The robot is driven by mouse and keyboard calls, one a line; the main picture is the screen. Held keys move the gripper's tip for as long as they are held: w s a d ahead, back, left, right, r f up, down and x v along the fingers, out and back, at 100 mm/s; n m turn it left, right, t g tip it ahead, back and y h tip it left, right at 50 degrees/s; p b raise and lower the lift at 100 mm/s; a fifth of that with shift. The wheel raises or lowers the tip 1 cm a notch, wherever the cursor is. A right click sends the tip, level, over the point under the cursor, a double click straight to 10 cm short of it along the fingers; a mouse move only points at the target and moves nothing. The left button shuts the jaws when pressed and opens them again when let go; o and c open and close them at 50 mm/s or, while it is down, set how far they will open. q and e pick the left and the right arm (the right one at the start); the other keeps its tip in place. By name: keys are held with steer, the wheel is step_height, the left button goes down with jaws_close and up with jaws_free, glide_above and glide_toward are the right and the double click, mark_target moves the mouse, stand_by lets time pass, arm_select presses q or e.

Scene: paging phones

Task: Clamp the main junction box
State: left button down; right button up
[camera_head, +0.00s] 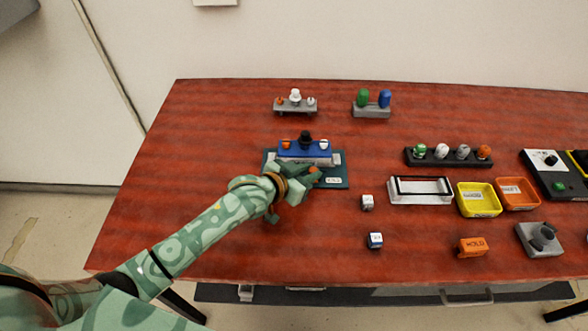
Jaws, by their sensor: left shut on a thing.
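The blue box (290,149), which I take to be the main junction box, sits upright on a dark teal mat (337,160) left of the table's middle. An orange, a black and a white knob top it. My left gripper (312,176) reaches in from the lower left and is shut at the box's front edge, low over the mat. The fingers and wrist hide part of the box's front and the exact contact. My right gripper is not in view.
Behind stand a grey block with three knobs (295,107) and one with green and blue knobs (371,111). To the right are a black knob strip (448,159), a white tray (420,198), yellow (478,211) and orange (517,194) bins. Small cubes (367,202) lie nearby. The table's front left is clear.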

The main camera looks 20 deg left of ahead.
arm_select(q)
steer(key=shift+d, duration=0.15)
steer(key=c, duration=1.4)
jaws_free()
steer(key=shift+c, duration=0.2)
steer(key=shift+o, duration=1.2)
steer(key=shift+w+d, duration=0.1)
steer(key=shift+d, duration=0.05)
steer(key=shift+s+a+r, duration=0.15)
steer(key=shift+s+a, duration=0.1)
steer(key=shift+s, duration=0.05)
steer(key=p+v, duration=0.4)
steer(key=v, duration=1.1)
steer(key=shift+s+a+p, duration=0.15)
steer(key=shift+s+p, duration=0.1)
steer(key=shift+p, duration=0.05)
